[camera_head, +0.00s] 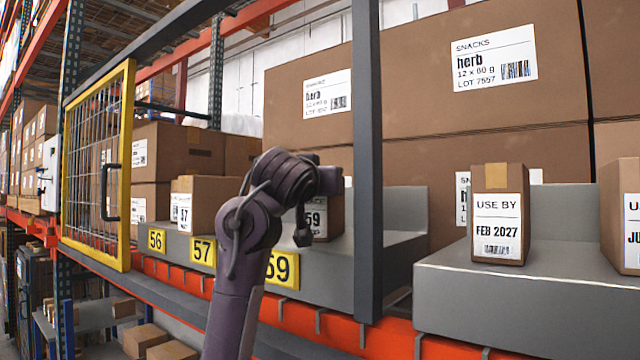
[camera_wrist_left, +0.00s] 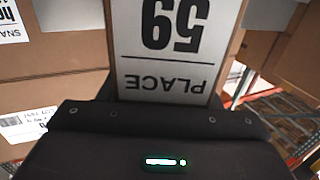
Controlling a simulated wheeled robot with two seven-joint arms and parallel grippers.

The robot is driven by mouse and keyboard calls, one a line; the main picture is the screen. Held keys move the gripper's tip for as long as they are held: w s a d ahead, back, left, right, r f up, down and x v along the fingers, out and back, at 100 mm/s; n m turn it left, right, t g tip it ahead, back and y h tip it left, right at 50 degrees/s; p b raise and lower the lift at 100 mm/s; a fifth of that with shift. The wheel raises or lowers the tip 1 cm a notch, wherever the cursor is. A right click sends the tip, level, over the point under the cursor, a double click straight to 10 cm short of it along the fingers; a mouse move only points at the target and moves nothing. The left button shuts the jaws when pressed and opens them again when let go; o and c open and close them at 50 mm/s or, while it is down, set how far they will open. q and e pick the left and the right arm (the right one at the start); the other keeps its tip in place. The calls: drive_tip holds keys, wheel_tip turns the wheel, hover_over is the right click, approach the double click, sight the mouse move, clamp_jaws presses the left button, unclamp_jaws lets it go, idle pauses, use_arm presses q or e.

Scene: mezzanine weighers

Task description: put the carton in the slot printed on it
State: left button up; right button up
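The carton (camera_head: 331,222) is brown with a white label reading 59, partly hidden behind my left gripper (camera_head: 303,232). In the left wrist view the same carton (camera_wrist_left: 180,50) shows its label upside down, reading PLACE 59. My left gripper's dark fingers lie against both sides of it, shut on it. The carton is over the grey ledge (camera_head: 335,272) at the yellow 59 plate (camera_head: 284,270); whether its base touches the ledge I cannot tell. Yellow plates 57 (camera_head: 202,251) and 56 (camera_head: 156,240) sit to the left. My right gripper is not in view.
Another carton (camera_head: 211,190) stands on the ledge behind plate 57. A grey post (camera_head: 367,150) rises just right of the held carton. A USE BY carton (camera_head: 498,215) stands on a grey block at right. A yellow-framed mesh gate (camera_head: 127,170) stands at left. Large herb boxes (camera_head: 430,80) fill the back.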

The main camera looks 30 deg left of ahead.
use_arm(q)
drive_tip(key=o, duration=0.3)
drive_tip(key=shift+o, duration=0.2)
drive_tip(key=shift+r, duration=0.2)
drive_tip(key=b+v, duration=0.7)
drive_tip(key=v, duration=0.5)
